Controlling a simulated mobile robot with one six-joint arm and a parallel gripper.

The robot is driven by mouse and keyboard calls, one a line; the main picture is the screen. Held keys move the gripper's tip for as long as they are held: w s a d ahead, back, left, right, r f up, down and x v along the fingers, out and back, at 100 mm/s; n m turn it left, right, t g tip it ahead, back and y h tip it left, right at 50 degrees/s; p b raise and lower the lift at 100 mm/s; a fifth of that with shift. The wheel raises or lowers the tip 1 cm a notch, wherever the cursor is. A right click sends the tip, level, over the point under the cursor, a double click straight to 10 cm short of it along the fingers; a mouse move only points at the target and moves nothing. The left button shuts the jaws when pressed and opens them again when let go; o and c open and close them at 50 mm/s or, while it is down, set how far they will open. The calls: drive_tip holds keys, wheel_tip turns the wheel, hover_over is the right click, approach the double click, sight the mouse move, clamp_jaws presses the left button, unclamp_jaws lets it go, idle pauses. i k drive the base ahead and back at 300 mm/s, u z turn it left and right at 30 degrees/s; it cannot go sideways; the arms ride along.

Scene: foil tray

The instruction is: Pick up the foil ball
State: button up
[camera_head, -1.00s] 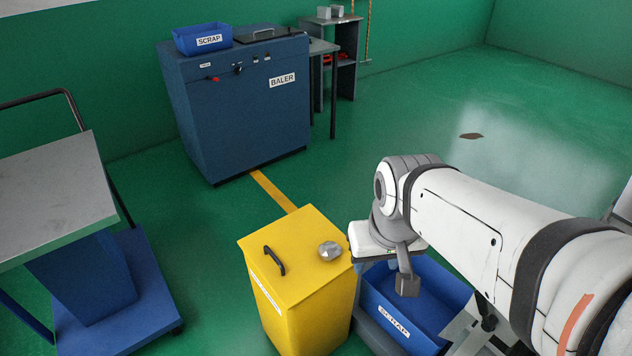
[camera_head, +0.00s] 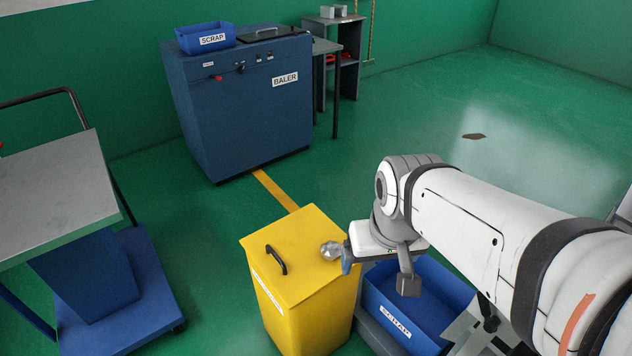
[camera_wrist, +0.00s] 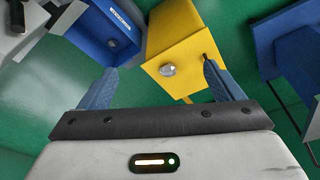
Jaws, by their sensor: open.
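The foil ball (camera_head: 331,250) is a small, crumpled silver lump on the right side of the yellow bin's flat lid (camera_head: 300,232). It also shows in the wrist view (camera_wrist: 168,70), on the lid beyond my fingers and between their lines. My gripper (camera_wrist: 160,76) is open, with its two blue fingers spread and nothing between them. In the head view, my gripper is at the right edge of the yellow lid, close to the ball's right side. One blue fingertip shows there; the other is hidden. I cannot tell whether a finger touches the ball.
A black handle (camera_head: 278,260) stands up from the lid, left of the ball. A blue scrap bin (camera_head: 395,325) is beside the yellow bin, below my arm. The blue baler (camera_head: 250,115) stands behind. A cart (camera_head: 50,190) is at left.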

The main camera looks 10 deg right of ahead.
sight(330, 250)
drive_tip(key=z, duration=2.6)
drive_tip(key=k, duration=1.3)
drive_tip(key=u, duration=1.65)
drive_tip(key=i, duration=1)
drive_tip(key=u, duration=0.05)
